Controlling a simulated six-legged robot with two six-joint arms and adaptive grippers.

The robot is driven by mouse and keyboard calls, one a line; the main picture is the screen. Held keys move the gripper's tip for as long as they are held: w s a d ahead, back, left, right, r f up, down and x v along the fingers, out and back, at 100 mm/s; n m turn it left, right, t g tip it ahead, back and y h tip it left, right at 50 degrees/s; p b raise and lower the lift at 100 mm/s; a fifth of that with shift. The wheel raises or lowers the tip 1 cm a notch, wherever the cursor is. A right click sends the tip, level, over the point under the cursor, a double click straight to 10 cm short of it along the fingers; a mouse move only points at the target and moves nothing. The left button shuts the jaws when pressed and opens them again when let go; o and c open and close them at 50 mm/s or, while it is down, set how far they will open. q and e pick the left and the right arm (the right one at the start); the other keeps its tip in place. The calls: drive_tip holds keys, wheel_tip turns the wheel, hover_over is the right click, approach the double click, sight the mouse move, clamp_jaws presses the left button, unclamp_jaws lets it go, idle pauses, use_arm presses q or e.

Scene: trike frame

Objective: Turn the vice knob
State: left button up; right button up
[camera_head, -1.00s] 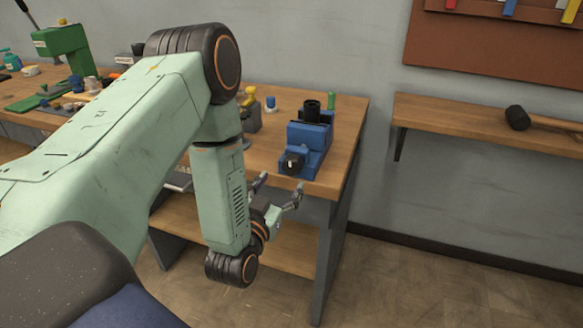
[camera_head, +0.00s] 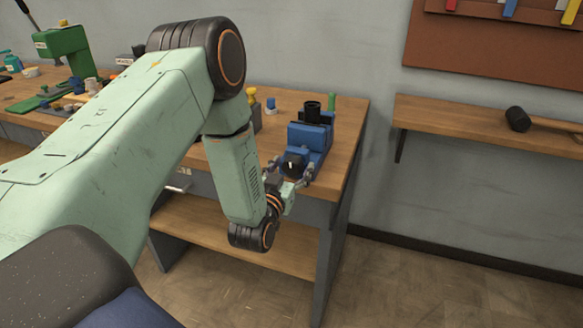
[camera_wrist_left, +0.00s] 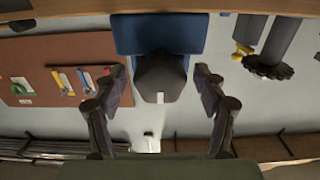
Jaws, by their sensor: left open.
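The blue vice (camera_head: 312,138) stands on the right end of the wooden workbench. Its dark knob (camera_head: 293,163) with a white mark is on the front face, low down. My left gripper (camera_head: 290,176) is open at the knob, with a finger on either side of it. In the left wrist view the dark knob (camera_wrist_left: 160,76) lies between and a little beyond the two spread fingertips (camera_wrist_left: 160,78), with the blue vice body (camera_wrist_left: 158,32) behind it. I see a gap on both sides, so the fingers look apart from it. My right gripper is not in view.
The workbench (camera_head: 346,152) has its front edge just behind the gripper. A green cylinder (camera_head: 331,103) stands behind the vice. A green press (camera_head: 66,45) is at the far left. A shelf (camera_head: 460,122) with a mallet (camera_head: 517,118) is at the right.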

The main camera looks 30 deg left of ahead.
use_arm(q)
drive_tip(key=c, duration=1.1)
drive_tip(key=shift+c, duration=0.2)
drive_tip(key=m+p, duration=0.2)
drive_tip(key=m, duration=0.1)
drive_tip(key=shift+r+m+p, duration=0.1)
drive_tip(key=shift+m+p, duration=0.25)
drive_tip(key=shift+m, duration=0.05)
drive_tip(key=m+p, duration=0.3)
drive_tip(key=m, duration=0.2)
drive_tip(key=m+p, duration=0.2)
drive_tip(key=m, duration=0.3)
drive_tip(key=shift+p, duration=0.3)
drive_tip(key=shift+m+p, duration=0.85)
drive_tip(key=shift+m, duration=1.35)
